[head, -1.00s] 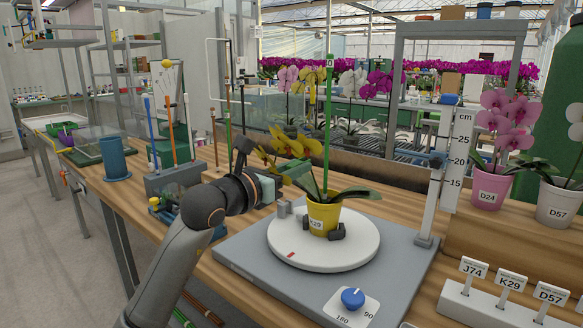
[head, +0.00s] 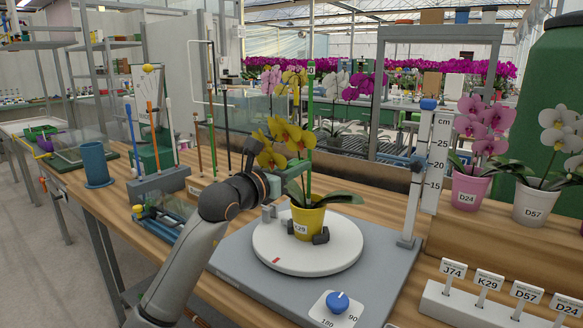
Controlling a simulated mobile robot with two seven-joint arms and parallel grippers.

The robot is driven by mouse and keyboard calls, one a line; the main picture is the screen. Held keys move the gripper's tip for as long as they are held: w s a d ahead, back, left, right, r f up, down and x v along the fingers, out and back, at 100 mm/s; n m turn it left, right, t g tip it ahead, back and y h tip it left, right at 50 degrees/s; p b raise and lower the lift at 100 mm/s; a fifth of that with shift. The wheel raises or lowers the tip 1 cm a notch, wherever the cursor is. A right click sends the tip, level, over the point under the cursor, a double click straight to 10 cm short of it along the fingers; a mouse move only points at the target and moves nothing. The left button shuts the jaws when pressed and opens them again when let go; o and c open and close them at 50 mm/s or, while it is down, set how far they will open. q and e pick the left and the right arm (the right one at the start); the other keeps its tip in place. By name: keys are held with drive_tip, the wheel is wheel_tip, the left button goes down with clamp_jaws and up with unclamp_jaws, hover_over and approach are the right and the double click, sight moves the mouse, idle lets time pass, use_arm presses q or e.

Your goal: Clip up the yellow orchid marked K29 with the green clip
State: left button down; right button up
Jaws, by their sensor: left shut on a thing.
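The yellow orchid (head: 285,138) grows in a yellow pot marked K29 (head: 301,228) on a white turntable (head: 335,262). A green stake (head: 310,95) stands upright in the pot, just right of the flowers. My left gripper (head: 284,186) is beside the plant, left of the stake and below the flowers. It is shut, apparently on the orchid's flower stem; the contact is partly hidden by the gripper itself. I cannot make out the green clip. My right gripper is not in view.
A white height scale (head: 431,160) stands right of the turntable. A blue dial (head: 337,301) is in front. Pots D24 (head: 468,190) and D57 (head: 536,205) and a label rack (head: 470,306) are at right. A stake holder (head: 160,184) and a blue cup (head: 96,164) are at left.

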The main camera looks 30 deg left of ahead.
use_arm(q)
drive_tip(key=shift+w+r, duration=0.1)
idle(0.7)
drive_tip(key=shift+w, duration=0.15)
drive_tip(key=shift+w+d+p, duration=0.1)
drive_tip(key=shift+w+p, duration=0.2)
drive_tip(key=shift+w, duration=0.85)
drive_tip(key=c, duration=0.6)
unclamp_jaws()
drive_tip(key=shift+c, duration=0.2)
drive_tip(key=shift+s, duration=0.1)
